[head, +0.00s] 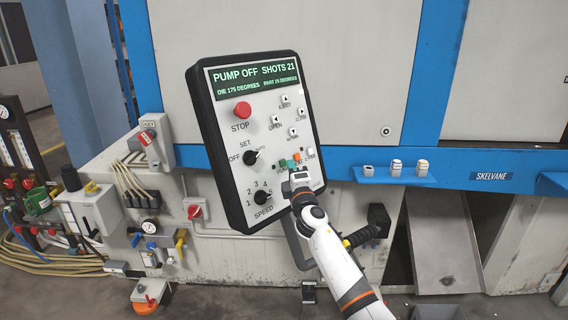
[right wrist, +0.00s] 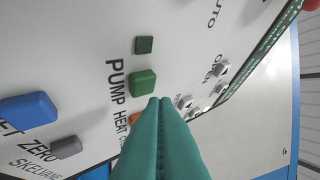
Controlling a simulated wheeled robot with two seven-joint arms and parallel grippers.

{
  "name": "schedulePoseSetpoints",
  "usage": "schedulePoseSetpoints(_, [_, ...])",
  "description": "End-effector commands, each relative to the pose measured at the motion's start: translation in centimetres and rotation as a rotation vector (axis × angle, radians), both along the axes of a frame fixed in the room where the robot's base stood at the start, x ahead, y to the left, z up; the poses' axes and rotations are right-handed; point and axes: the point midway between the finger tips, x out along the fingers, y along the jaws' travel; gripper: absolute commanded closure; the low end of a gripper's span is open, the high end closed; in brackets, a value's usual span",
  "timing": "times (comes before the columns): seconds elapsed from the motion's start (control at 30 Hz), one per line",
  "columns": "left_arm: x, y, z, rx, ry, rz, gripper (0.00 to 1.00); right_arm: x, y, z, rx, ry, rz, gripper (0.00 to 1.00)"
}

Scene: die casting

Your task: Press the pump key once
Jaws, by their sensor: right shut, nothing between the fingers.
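The control panel (head: 262,140) stands tilted in the middle of the head view, and its screen reads PUMP OFF, SHOTS 21. The green pump key (right wrist: 143,83) sits above the word PUMP in the right wrist view, with a small dark green square (right wrist: 144,45) beside it. My right gripper (right wrist: 160,101) is shut and empty, its teal fingertips close to the pump key's edge; I cannot tell whether they touch. In the head view my right gripper (head: 292,168) is at the panel's lower key row. The left gripper is not in view.
An orange key (right wrist: 134,118) is partly hidden behind the fingers. A blue key (right wrist: 28,110) and a grey zero key (right wrist: 65,147) lie to the left in the wrist view. The red stop button (head: 242,110) and the speed knob (head: 263,198) are on the same panel.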

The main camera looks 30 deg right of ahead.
Motion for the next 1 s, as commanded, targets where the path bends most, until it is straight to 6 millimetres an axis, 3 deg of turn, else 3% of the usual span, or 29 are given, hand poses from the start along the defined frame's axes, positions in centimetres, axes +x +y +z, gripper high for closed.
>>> schedulePoseSetpoints(0.6, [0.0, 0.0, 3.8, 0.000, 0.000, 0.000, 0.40, -4.4, -1.1, 1.8, -0.001, 0.000, -0.001, 1.00])
schedulePoseSetpoints(1.0, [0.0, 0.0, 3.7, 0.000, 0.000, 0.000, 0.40, -4.6, -1.1, 1.7, 0.000, 0.000, 0.000, 1.00])
